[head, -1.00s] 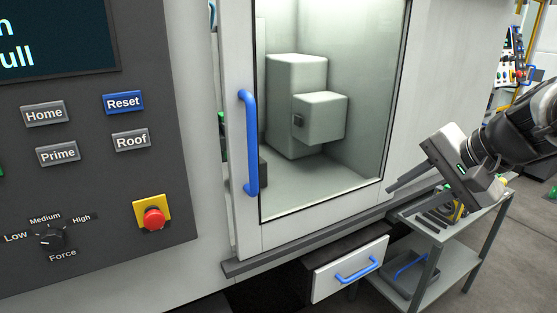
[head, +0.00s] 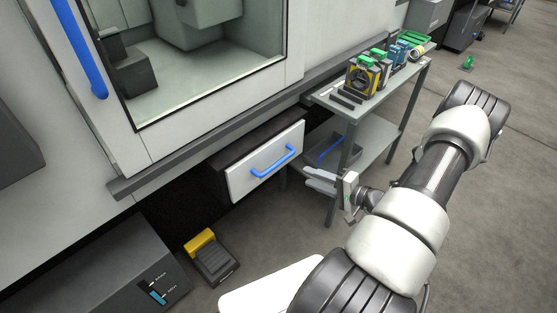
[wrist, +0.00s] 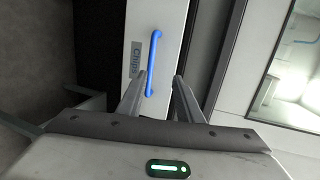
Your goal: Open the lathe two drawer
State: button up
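The drawer (head: 252,183) is a white front with a blue bar handle (head: 272,161), low under the machine's ledge. Whether it is shut or slightly out is unclear. In the wrist view, the drawer front (wrist: 138,88) carries the word "Chips", and its blue handle (wrist: 154,50) stands lengthwise in the picture. My gripper (wrist: 158,92) is open, its two fingers spread, with the handle's near end seen between them. In the head view, my gripper (head: 314,180) is just right of the drawer, apart from the handle by a small gap. Nothing is held.
A grey shelf cart (head: 390,95) with several green and yellow parts stands right of the drawer, close to my gripper. A bin with a blue handle (head: 331,150) sits on its lower shelf. The lathe door handle (head: 85,60) is upper left. A foot pedal (head: 213,262) lies on the floor.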

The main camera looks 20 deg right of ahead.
aim_at(280, 164)
jog(key=shift+m+t+h, duration=0.5)
jog(key=shift+t+h, duration=0.1)
jog(key=f+b+x, duration=0.1)
jog(key=x, duration=0.5)
jog(key=f+b+x, duration=0.1)
jog(key=x, duration=0.5)
jog(key=d+f+b+x, duration=0.1)
jog(key=x, duration=0.4)
jog(key=shift+w+a+f, duration=0.15)
jog(key=shift+w+f, duration=0.05)
grip_shut()
